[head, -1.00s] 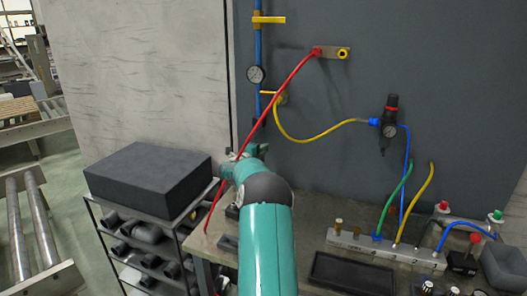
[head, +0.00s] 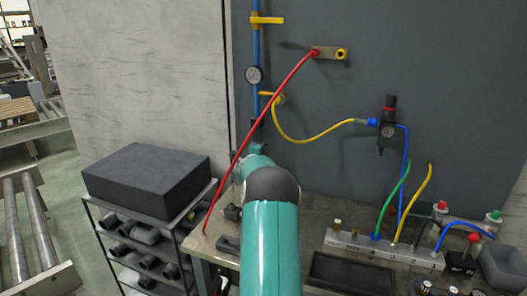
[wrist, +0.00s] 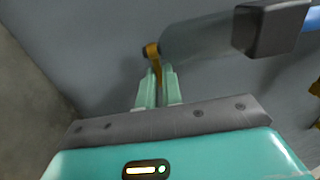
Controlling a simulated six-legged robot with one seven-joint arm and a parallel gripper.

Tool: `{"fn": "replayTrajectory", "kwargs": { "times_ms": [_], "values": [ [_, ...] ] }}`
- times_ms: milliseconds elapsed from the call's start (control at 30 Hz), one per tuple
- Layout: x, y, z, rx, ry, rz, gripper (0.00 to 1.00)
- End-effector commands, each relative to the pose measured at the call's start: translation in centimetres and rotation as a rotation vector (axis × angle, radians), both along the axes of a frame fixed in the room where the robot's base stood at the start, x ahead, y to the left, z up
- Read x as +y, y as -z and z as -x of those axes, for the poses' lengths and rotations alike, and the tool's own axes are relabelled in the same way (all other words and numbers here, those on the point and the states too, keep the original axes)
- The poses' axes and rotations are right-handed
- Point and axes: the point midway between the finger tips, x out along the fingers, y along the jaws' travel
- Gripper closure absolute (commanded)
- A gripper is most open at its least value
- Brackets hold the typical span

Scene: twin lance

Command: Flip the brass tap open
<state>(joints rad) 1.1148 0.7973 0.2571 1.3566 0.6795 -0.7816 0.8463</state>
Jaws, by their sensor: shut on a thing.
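In the wrist view my gripper (wrist: 158,84) has its two pale green fingers close together on a narrow brass piece (wrist: 153,56), which looks like the tap's lever. A smooth grey cylinder (wrist: 200,38) and a dark block (wrist: 272,28) lie just beyond, in line with a blue pipe (wrist: 312,16). In the head view my gripper is at the lower end of the vertical blue pipe (head: 257,48), mostly hidden behind my own arm. The lever it grips cannot be made out there. A yellow handle (head: 268,20) sits higher on that pipe, pointing right.
A red hose (head: 275,97) crosses in front of my arm's far end. A gauge (head: 254,75) and a yellow hose (head: 310,139) are above it. Below are a bench with a valve manifold (head: 385,250) and a rack carrying a dark block (head: 147,180).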

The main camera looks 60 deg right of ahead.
Motion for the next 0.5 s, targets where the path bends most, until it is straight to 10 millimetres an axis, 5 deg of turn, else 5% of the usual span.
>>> {"fn": "replayTrajectory", "kwargs": {
  "times_ms": [33,100,500],
  "values": [
    [0.02,-0.14,-0.07,0.0,-0.001,0.002,1.0],
    [0.02,-0.13,-0.08,0.0,-0.001,0.002,0.84],
    [0.65,-0.02,0.02,0.001,0.0,0.0,0.84]
  ]
}}
